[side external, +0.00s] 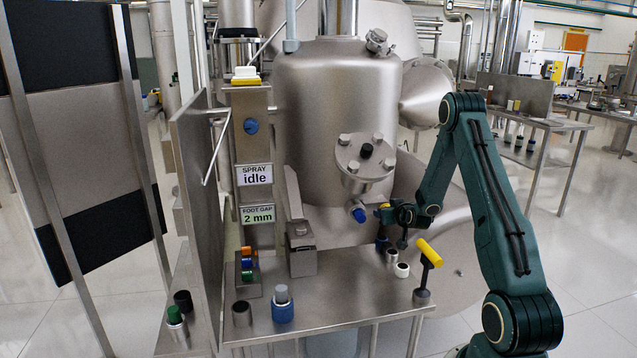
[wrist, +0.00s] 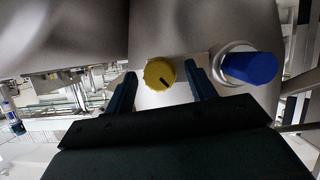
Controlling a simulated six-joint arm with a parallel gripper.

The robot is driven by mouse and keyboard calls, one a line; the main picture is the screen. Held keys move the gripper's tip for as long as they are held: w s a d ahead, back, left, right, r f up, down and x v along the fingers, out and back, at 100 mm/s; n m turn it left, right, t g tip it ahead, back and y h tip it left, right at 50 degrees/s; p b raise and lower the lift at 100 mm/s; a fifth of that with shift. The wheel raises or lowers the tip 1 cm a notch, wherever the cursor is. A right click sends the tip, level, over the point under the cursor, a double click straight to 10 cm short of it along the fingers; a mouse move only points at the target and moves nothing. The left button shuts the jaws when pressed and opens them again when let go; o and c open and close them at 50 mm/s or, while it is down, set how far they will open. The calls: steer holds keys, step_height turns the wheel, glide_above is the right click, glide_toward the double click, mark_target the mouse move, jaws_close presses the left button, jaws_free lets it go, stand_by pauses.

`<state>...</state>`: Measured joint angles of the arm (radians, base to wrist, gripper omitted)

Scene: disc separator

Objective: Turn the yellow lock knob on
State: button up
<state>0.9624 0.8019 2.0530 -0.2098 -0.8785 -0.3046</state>
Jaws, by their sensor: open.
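The yellow lock knob (wrist: 160,73) is round with a dark pointer mark on its face. In the wrist view it sits between the two fingers of my gripper (wrist: 162,82), with a gap to each finger. My gripper is open, and its body hides what lies below the knob. In the side view my gripper (side external: 392,213) is at the right of the vessel's lower part, and a small yellow piece, apparently the knob (side external: 384,205), shows at its tip.
A blue knob (wrist: 250,67) on a metal collar is close to the right finger; it also shows in the side view (side external: 358,213). A yellow T-handle (side external: 428,253) stands on the steel table (side external: 345,295) below my arm, near white and dark caps (side external: 401,269).

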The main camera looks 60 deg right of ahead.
steer(key=shift+c, duration=0.5)
steer(key=c, duration=0.9)
steer(key=shift+s+m+t+y, duration=0.15)
steer(key=shift+m+t+y, duration=0.65)
steer(key=shift+m, duration=0.7)
